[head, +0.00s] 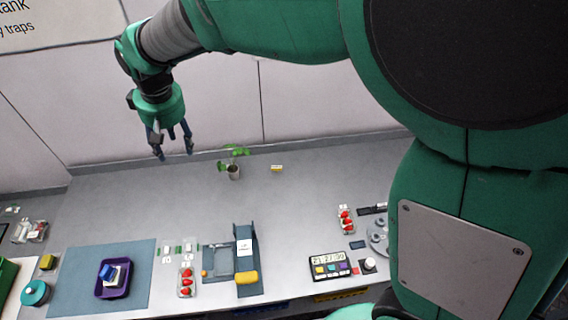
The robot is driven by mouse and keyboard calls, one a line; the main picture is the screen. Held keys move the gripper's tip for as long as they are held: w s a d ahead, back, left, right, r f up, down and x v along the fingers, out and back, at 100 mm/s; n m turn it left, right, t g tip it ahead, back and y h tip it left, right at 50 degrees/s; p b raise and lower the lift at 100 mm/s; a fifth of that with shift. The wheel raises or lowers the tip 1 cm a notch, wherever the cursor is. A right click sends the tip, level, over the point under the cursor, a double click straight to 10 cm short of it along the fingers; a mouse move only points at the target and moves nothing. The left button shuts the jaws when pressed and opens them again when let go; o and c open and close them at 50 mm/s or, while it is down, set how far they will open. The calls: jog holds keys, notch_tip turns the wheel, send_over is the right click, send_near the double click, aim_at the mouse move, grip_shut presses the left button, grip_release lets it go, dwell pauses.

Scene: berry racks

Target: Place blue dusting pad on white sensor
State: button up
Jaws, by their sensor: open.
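A small blue block (107,271), which looks like the blue dusting pad, is in a purple tray (98,293) on a blue mat at the lower left. A white piece (117,277), possibly the white sensor, is in the same tray, right against the blue block. The blue block seems to lie partly over the white piece; I cannot tell whether it rests fully on it. My gripper (172,155) is open and empty, pointing down high above the back of the bench, well apart from the tray.
A potted plant (234,171) stands at the back of the bench. A grey-blue fixture with a yellow roll (246,277) and a punnet of red berries (186,283) are right of the mat (64,277). A display box (333,266) is farther right. The middle bench is clear.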

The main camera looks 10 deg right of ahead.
jog(key=s+d+r+m+t, duration=0.1)
jog(key=s+d+r, duration=0.15)
jog(key=d, duration=0.55)
jog(key=s+d+r+m, duration=0.2)
jog(key=d+r, duration=0.2)
jog(key=d, duration=0.4)
jog(key=s+d+r+m+t, duration=0.1)
jog(key=s+d+r, duration=0.15)
jog(key=d, duration=0.55)
jog(key=s+d+f+m+t+h, duration=0.1)
jog(key=s+d+m, duration=0.3)
jog(key=s+d, duration=1.2)
jog(key=shift+s+d+m+t, duration=0.3)
jog(key=shift+s+d+t, duration=0.1)
jog(key=shift+s, duration=0.05)
jog(key=shift+f, duration=0.1)
notch_tip(320, 180, down, 16)
jog(key=b, duration=1.6)
jog(key=shift+f, duration=0.15)
